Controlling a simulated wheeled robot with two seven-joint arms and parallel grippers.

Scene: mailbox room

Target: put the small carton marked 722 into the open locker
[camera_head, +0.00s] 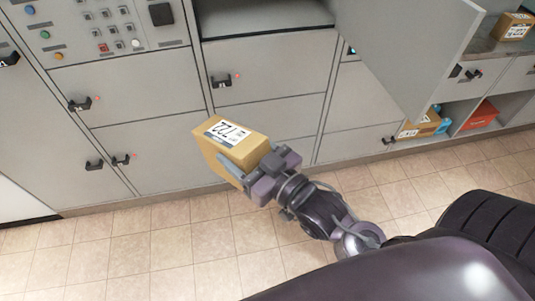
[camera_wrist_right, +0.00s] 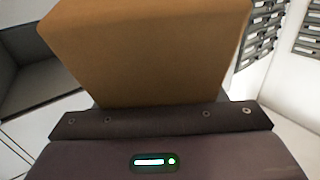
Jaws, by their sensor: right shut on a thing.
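The small carton marked 722 (camera_head: 231,139) is a brown box with a white label on its top face. My right gripper (camera_head: 247,169) is shut on its near end and holds it in the air in front of the lockers. In the right wrist view the carton (camera_wrist_right: 145,50) fills the upper middle, and the fingers are mostly hidden. The open locker (camera_head: 265,17) is at the top of the head view, above and beyond the carton; only its lower part shows. Its door (camera_head: 405,45) appears swung out to the right. My left gripper is not in view.
Shut locker doors with black handles (camera_head: 221,81) fill the wall. A button panel (camera_head: 110,28) is at the upper left. Another carton (camera_head: 513,26) sits on a ledge at right, with a red box (camera_head: 482,115) on a low shelf. The tiled floor (camera_head: 130,250) is clear.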

